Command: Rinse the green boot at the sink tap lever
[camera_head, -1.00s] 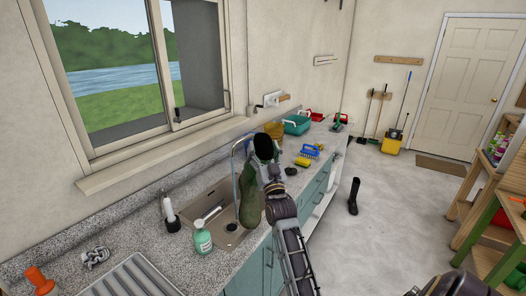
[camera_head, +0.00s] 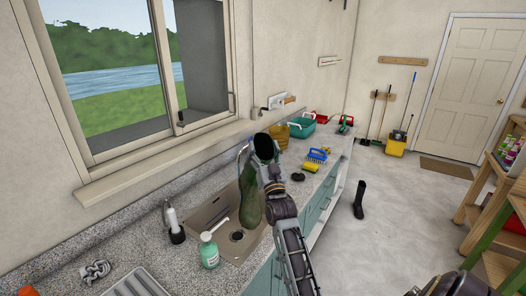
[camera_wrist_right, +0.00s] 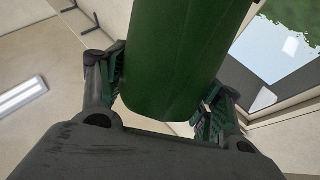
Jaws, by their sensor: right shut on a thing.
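The green boot (camera_head: 250,205) hangs over the sink (camera_head: 212,222) in the head view, with its dark opening at the top and its foot lower. My right gripper (camera_head: 266,172) is shut on the boot's upper part. In the right wrist view the green shaft (camera_wrist_right: 180,60) lies between the two fingers of my right gripper (camera_wrist_right: 165,90). The tap (camera_head: 241,158) is mostly hidden behind the boot, and I cannot make out its lever. My left gripper is not in view.
A soap bottle (camera_head: 209,250) and a dark holder with a white handle (camera_head: 174,226) stand beside the sink. A blue brush (camera_head: 317,155) and a yellow sponge (camera_head: 310,167) lie further along the counter. A black boot (camera_head: 359,200) stands on the clear floor.

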